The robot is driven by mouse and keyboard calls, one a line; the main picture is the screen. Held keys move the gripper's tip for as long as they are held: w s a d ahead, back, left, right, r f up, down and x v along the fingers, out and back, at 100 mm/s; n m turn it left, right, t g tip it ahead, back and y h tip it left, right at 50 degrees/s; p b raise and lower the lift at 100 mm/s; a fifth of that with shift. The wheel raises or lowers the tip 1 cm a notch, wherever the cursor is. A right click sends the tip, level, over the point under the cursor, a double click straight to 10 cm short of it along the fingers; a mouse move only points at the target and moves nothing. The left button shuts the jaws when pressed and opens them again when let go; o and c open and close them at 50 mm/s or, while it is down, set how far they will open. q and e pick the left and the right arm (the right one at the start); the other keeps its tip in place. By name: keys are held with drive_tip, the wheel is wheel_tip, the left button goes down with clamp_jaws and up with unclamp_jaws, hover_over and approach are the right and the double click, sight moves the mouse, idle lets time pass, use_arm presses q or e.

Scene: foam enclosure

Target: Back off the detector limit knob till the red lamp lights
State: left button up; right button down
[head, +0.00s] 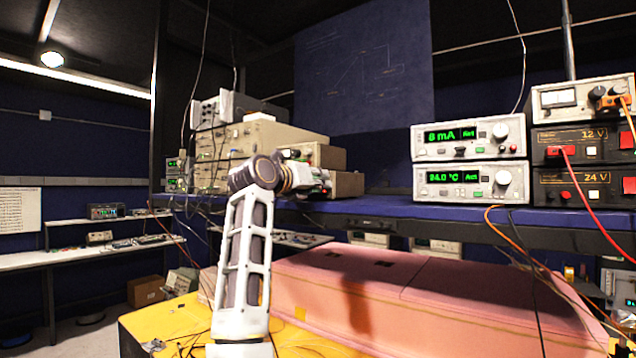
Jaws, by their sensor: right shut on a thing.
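My right gripper (314,180) is raised to the blue shelf, at the front of a small stack of beige instrument boxes (346,184). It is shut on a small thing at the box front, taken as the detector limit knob. The knob itself is hidden by the fingers and my wrist. My left gripper is not in view.
A larger stack of beige instruments (262,138) stands left of my gripper. Two meters with green digits (468,138) and black supply units (585,188) stand at right, with hanging cables. A pink foam block (430,300) lies below the shelf (385,206).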

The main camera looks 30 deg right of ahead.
drive_tip(key=c, duration=1.3)
unclamp_jaws()
drive_tip(key=shift+o, duration=0.2)
drive_tip(key=shift+s+a, duration=0.1)
drive_tip(key=shift+a, duration=0.1)
drive_tip(key=v, duration=0.7)
drive_tip(key=shift+a, duration=0.3)
drive_tip(key=shift+s+d, duration=0.1)
